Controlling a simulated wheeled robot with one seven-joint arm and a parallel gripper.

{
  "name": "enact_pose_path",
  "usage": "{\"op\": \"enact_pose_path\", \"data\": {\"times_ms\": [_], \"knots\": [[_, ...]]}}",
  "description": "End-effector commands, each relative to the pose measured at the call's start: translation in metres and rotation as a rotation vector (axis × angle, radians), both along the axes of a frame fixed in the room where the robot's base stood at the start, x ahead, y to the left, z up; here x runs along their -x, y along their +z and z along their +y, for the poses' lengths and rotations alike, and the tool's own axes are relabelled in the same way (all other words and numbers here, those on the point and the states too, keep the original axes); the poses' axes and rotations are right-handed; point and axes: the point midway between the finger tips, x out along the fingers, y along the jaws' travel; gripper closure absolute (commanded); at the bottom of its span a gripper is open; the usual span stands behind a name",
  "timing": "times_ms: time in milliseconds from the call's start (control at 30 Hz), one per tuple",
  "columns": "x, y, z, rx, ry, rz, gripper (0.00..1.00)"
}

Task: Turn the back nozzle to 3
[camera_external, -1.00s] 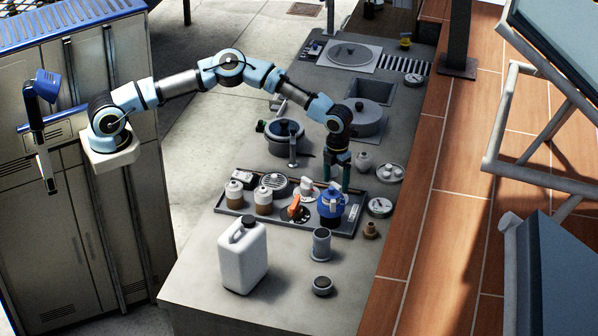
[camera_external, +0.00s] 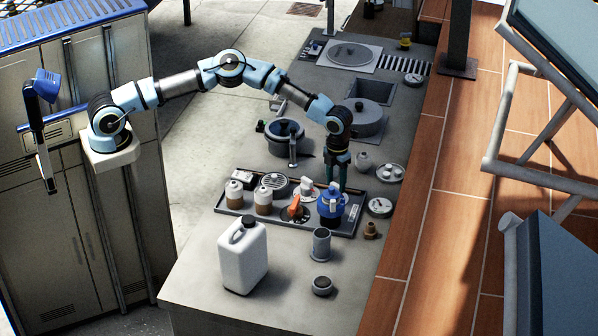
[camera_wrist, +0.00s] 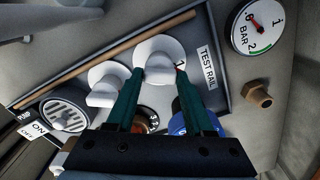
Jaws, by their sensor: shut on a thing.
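The task's nozzle shows in the wrist view as a round white knob (camera_wrist: 158,50) with a raised grip, on the dark tray marked TEST RAIL (camera_wrist: 207,65). A numeral that looks like 1 and a red mark show at its right edge. My gripper (camera_wrist: 160,74) has its two green fingers on either side of the grip, shut on it. A similar white knob (camera_wrist: 105,85) stands to the left. In the external view my gripper (camera_external: 338,183) points down at the tray behind the blue-topped piece (camera_external: 330,205). The rest of the dial is hidden.
An orange-handled valve (camera_external: 294,208) and two brown-filled bottles (camera_external: 249,194) stand on the tray. A BAR gauge (camera_wrist: 257,27) and a brass fitting (camera_wrist: 257,95) lie to its right. A white jug (camera_external: 243,258) stands in front.

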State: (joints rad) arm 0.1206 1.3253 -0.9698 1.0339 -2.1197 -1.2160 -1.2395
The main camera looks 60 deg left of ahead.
Motion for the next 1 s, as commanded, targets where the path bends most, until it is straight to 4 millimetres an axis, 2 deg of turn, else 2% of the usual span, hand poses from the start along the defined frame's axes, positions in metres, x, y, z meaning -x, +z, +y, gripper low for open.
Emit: {"op": "enact_pose_path", "data": {"times_ms": [100, 467, 667, 1000], "knots": [[0.0, 0.0003, 0.0002, 0.0, 0.0, 0.0, 1.0], [0.0001, 0.0003, 0.0003, -0.001, -0.063, 0.0, 1.0], [0.0004, 0.0004, 0.0002, -0.001, -0.192, 0.001, 1.0], [0.0008, 0.0002, 0.0, 0.0, -0.507, 0.002, 1.0]]}}
